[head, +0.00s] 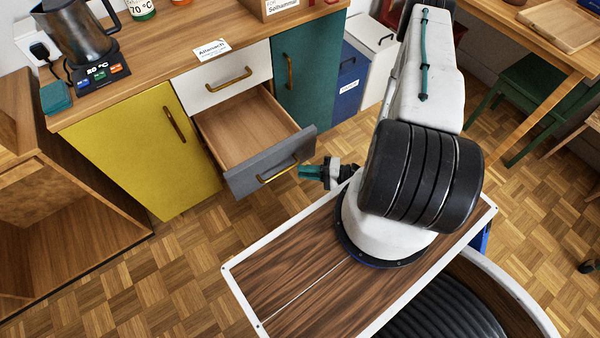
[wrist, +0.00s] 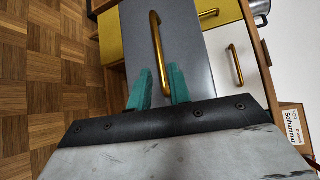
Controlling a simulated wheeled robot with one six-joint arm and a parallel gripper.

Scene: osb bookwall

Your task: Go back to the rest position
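My gripper (head: 304,172) has teal fingers and is just to the right of the front of an open drawer. In the wrist view, the gripper's two fingertips (wrist: 160,82) stand apart with nothing held between them. The drawer front (head: 270,165) is grey with a brass handle (head: 278,171), which also shows in the wrist view (wrist: 156,45) just ahead of the fingers. In the head view the fingers look apart from the handle. The drawer is pulled out, and its wooden inside (head: 245,128) looks empty. My arm reaches up and folds back above my base.
A white drawer (head: 222,78) above is shut. A yellow door (head: 140,150) and a teal door (head: 308,65) flank the drawers. A kettle (head: 75,32) stands on the counter. Blue and white bins (head: 350,80) are behind my arm. A wooden table (head: 535,45) and green stool (head: 530,100) are right.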

